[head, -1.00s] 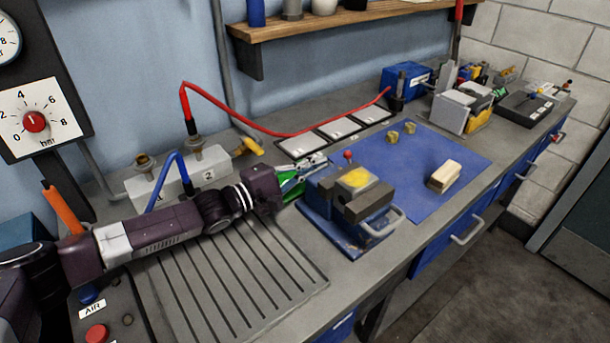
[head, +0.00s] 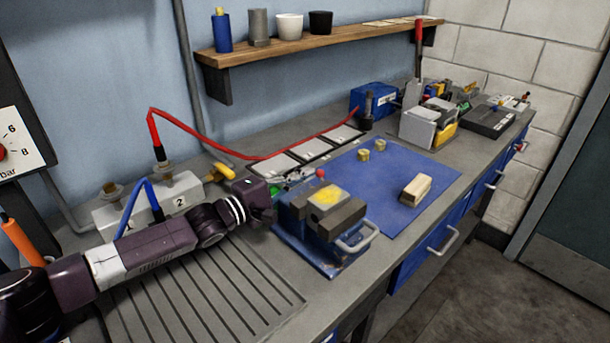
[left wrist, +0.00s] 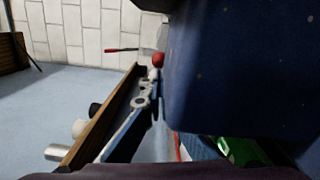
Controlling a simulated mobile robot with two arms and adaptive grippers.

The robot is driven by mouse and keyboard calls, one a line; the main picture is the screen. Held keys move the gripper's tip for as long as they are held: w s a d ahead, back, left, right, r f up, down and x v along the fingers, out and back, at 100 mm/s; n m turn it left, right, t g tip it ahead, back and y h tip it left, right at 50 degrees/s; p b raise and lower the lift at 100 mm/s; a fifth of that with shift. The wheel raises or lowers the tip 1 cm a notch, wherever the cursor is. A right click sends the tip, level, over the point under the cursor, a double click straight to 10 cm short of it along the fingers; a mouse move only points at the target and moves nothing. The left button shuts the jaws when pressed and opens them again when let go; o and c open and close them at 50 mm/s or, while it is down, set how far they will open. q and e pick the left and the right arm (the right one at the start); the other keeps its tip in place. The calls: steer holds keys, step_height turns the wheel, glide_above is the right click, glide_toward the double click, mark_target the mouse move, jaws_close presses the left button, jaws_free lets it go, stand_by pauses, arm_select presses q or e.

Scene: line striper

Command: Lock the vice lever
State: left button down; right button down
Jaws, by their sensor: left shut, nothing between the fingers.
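The vice (head: 322,257) is a blue body with grey jaws on the bench, with a yellow piece (head: 325,196) on top. A small red knob (head: 320,173) shows just behind it; a red ball also shows in the left wrist view (left wrist: 158,59). My left gripper (head: 306,178) is shut and empty at the vice's back left side, close to the red knob. The vice partly hides its fingers, and I cannot tell whether they touch the knob. A dark blue block fills much of the left wrist view. The lever's shaft is not clear. My right gripper is not in view.
A blue mat (head: 385,215) right of the vice holds a wooden block (head: 416,190) and two small brass pieces. A grey valve block (head: 182,197) with red and blue hoses stands behind my left arm. A ribbed grey panel (head: 205,290) lies in front of the arm.

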arm_select(q)
steer(key=shift+s+d+r, duration=0.15)
steer(key=shift+s+d, duration=0.05)
steer(key=shift+w+a+f, duration=0.2)
steer(key=shift+s+a, duration=0.1)
steer(key=shift+a, duration=0.1)
steer(key=v, duration=1.1)
steer(key=shift+s, duration=0.35)
